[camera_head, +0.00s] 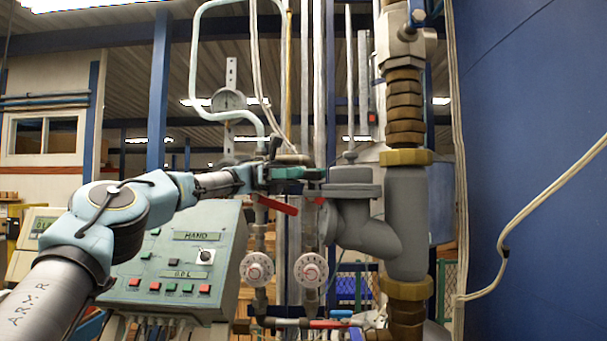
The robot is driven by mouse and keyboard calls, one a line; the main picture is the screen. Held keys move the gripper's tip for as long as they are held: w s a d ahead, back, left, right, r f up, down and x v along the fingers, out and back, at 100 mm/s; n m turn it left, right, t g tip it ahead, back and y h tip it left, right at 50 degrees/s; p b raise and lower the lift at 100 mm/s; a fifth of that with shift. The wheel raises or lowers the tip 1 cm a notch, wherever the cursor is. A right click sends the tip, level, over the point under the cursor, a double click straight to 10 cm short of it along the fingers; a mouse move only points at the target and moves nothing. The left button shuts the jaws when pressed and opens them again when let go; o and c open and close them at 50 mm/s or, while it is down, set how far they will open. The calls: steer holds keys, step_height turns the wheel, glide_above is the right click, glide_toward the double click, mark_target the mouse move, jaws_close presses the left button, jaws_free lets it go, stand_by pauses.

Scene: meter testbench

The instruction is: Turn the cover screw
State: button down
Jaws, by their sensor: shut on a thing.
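My gripper (318,173), with green fingers, comes in from the left and reaches the left edge of the round grey cover (352,173) on the grey cast body. It is shut at that edge, at the cover screw. The fingers hide the screw, and its turn angle cannot be seen. The grey body (407,210) stands upright in a brown and brass pipe line. A small grey knob (350,156) sits on top of the cover.
Red lever handles (278,204) lie just below my gripper. Two white round dials (257,269) are lower down. A control panel (175,265) stands below my arm. Vertical pipes and hoses crowd behind the gripper. A blue wall (530,230) is at right.

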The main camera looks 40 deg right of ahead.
steer(key=shift+c, duration=2.2)
jaws_free()
steer(key=shift+s+a+n+h, duration=0.1)
steer(key=shift+a+n+h, duration=0.1)
steer(key=shift+n+h, duration=1.1)
steer(key=w+a+n+t+h+b, duration=0.2)
steer(key=a+n+t+h+b, duration=1)
steer(key=h+b, duration=0.4)
steer(key=shift+a+n+h+b, duration=0.25)
steer(key=shift+n+h+b, duration=0.1)
steer(key=shift+n, duration=0.15)
